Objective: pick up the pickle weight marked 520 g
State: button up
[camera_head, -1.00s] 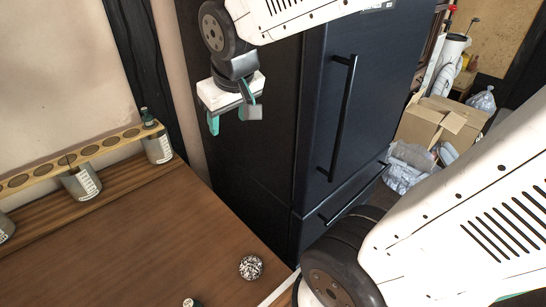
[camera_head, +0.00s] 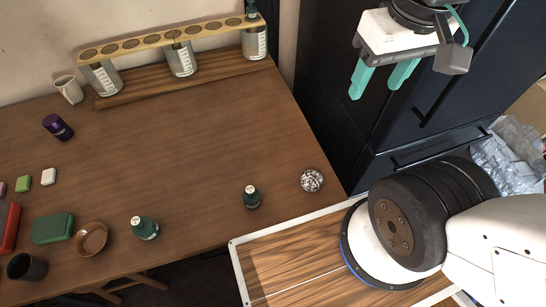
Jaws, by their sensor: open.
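Several small dark green knobbed pieces look like weights. One stands near the table's right front (camera_head: 252,197), one farther left near the front edge (camera_head: 145,228), and one on the right end of the wooden rack (camera_head: 251,10). Any marking on them is too small to read, so I cannot tell which is 520 g. My gripper (camera_head: 376,86) is open and empty, with teal fingers pointing down. It appears at the upper right, in front of the dark fridge and apart from all the pieces.
A speckled ball (camera_head: 312,180) sits right of the nearest green piece. Labelled tins (camera_head: 182,60) stand under the rack (camera_head: 130,43). A purple jar (camera_head: 58,127), brown bowl (camera_head: 91,239) and green box (camera_head: 52,229) are at left. The table's middle (camera_head: 190,135) is clear. The fridge (camera_head: 465,75) borders the right.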

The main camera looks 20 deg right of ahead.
aim_at(251, 196)
jog(key=k, duration=0.5)
jog(key=z, duration=1.5)
jog(key=k, duration=0.9)
jog(key=u, duration=1.5)
